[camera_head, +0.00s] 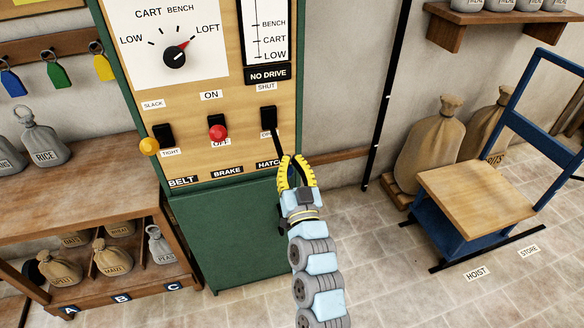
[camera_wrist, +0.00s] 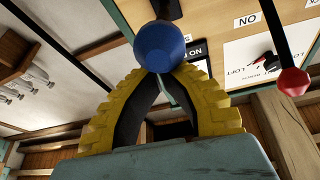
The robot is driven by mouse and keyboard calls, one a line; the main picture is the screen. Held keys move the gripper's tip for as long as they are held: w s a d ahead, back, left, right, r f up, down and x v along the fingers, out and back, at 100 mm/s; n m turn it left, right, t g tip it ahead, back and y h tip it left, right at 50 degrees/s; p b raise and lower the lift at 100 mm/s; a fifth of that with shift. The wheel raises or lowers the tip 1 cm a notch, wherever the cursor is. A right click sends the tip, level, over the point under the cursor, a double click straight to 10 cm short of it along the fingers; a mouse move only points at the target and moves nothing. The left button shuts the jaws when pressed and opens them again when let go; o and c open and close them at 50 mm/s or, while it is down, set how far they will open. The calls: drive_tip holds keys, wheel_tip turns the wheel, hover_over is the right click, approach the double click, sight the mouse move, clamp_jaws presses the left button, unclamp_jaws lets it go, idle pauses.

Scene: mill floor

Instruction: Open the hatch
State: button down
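The hatch lever (camera_head: 277,140) is a thin dark rod from a black slot mount (camera_head: 268,115) at the right of the panel. The label above the mount reads SHUT; the one below is partly covered. The rod slants down to my gripper (camera_head: 293,159). Its blue knob (camera_wrist: 160,47) shows at the fingertips in the wrist view; in the head view I cannot make it out. My gripper's yellow-backed fingers stand apart, and the knob covers the gap at their tips in the wrist view. I cannot tell whether they clamp it or only surround or touch it.
The brake lever's red knob (camera_head: 218,132) and the belt lever's yellow knob (camera_head: 149,146) are to the left. A dial (camera_head: 175,56) and a NO DRIVE sign (camera_head: 268,75) are above. A shelf bench (camera_head: 75,180) stands left, a blue hoist cart (camera_head: 475,195) right.

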drive_tip(key=shift+f+b, duration=0.35)
drive_tip(key=shift+f, duration=0.15)
drive_tip(key=f+b, duration=0.1)
drive_tip(key=b, duration=0.1)
drive_tip(key=f+b, duration=0.1)
drive_tip(key=b, duration=0.1)
drive_tip(key=shift+w+a+f, duration=0.1)
drive_tip(key=shift+w+f, duration=0.2)
drive_tip(key=shift+w+f+b, duration=0.2)
drive_tip(key=shift+f+b, duration=0.3)
drive_tip(key=shift+b, duration=0.1)
drive_tip(key=shift+w+f, duration=0.1)
drive_tip(key=shift+f, duration=0.4)
drive_tip(key=shift+r, duration=0.1)
wheel_tip(320, 180, up, 5)
drive_tip(key=p, duration=0.4)
approach(291, 171)
drive_tip(key=shift+w, duration=1.55)
